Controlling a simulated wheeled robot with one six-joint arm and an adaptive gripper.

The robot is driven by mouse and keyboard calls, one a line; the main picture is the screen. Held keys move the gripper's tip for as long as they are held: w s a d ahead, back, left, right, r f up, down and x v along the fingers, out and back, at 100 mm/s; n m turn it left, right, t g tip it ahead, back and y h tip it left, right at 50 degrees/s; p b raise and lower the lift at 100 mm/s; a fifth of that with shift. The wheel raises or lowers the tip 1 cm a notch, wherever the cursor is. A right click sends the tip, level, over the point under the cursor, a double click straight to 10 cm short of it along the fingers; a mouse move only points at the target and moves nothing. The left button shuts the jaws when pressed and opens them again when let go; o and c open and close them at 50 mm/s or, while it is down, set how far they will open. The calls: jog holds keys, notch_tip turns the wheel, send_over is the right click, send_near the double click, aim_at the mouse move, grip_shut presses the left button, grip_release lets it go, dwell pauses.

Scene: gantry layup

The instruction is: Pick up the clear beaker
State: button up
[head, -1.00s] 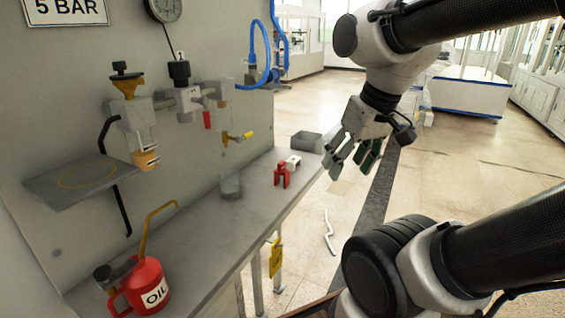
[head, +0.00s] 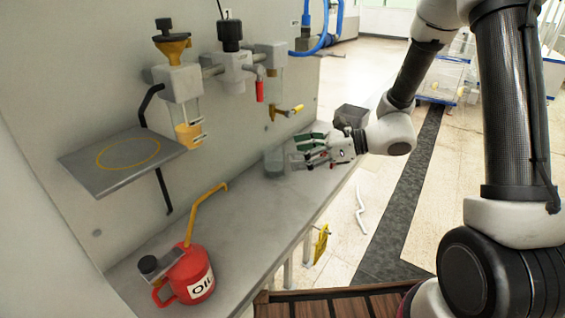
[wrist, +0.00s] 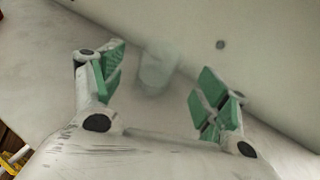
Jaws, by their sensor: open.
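The clear beaker (head: 274,162) stands upright on the grey bench, close to the wall panel. My gripper (head: 308,150) is open and empty, just to the right of the beaker, with its green-padded fingers pointing toward it. In the wrist view the beaker (wrist: 156,70) shows faintly beyond the fingertips, between the two fingers and nearer the left one. The open gripper (wrist: 160,95) frames it there. I see no contact between the fingers and the beaker.
A red oil can (head: 190,275) stands at the bench's near end. A small shelf (head: 125,165) and brass-fitted valves (head: 238,65) jut from the wall above. A dark grey box (head: 350,116) sits at the far end.

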aim_at(274, 157)
jog(key=x, duration=0.7)
jog(key=shift+w+a+f, duration=0.1)
jog(key=shift+a+f, duration=0.1)
jog(key=shift+f, duration=0.1)
jog(key=shift+c, duration=0.3)
jog(key=c, duration=1.1)
